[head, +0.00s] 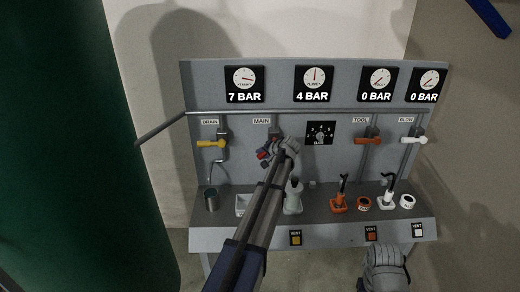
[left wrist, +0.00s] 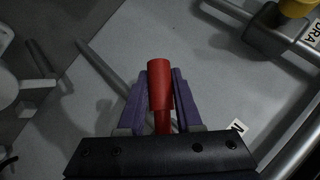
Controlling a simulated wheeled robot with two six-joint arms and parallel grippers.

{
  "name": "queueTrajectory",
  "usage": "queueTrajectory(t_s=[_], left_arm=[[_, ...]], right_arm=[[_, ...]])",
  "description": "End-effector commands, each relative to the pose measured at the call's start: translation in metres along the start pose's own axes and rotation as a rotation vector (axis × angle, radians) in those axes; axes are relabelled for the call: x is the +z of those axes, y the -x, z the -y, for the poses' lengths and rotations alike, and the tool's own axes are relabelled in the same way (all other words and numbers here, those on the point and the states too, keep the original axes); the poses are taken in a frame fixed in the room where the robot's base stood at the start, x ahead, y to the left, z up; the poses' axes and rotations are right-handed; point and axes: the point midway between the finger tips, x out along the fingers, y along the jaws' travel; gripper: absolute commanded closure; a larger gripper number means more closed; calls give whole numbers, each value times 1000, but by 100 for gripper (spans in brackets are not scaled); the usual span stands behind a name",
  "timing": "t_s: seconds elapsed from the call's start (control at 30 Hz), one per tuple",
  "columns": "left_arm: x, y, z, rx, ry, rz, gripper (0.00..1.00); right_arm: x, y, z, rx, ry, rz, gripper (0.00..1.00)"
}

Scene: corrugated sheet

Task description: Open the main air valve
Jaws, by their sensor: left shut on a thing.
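The main air valve's red handle (head: 262,154) is below the MAIN label (head: 262,121) on the grey panel. It is mostly hidden by my left gripper (head: 266,151) in the head view. In the left wrist view the red handle (left wrist: 159,85) stands between the two purple fingers of my left gripper (left wrist: 160,92), which is shut on it. The valve body is largely covered by my arm, so I cannot tell the handle's exact angle. A grey part of my right arm (head: 385,270) shows at the bottom right; its fingers cannot be made out.
The gauges read 7 BAR (head: 244,83), 4 BAR (head: 313,83), 0 BAR (head: 376,83) and 0 BAR (head: 427,83). A yellow drain handle (head: 211,143), orange tool handle (head: 368,141) and white blow handle (head: 413,140) flank the main valve. A cup (head: 211,199) and several tools stand on the ledge.

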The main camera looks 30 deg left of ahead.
Motion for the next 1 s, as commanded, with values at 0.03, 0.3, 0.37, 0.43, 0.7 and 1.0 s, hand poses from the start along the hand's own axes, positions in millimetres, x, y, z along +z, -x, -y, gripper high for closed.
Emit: queueTrajectory(t_s=[0.03, 0.3, 0.37, 0.43, 0.7, 1.0], left_arm=[[1, 1, -2, 32, 32, -6, 100], [-3, 0, -21, 208, 209, -55, 100], [-4, 0, -25, 245, 246, -66, 100], [-6, 0, -29, 287, 288, -77, 100], [-12, 3, -42, 422, 422, -114, 100], [-18, 7, -49, 508, 506, -135, 100]], right_arm=[[0, 3, 0, 0, 0, 0, 55], [0, 6, -1, 0, 0, 0, 55], [0, 6, -1, 0, 0, 0, 55], [0, 6, -1, 0, 0, 0, 55], [0, 4, 0, 0, 0, 0, 55], [0, 2, 0, 0, 0, 0, 55]])
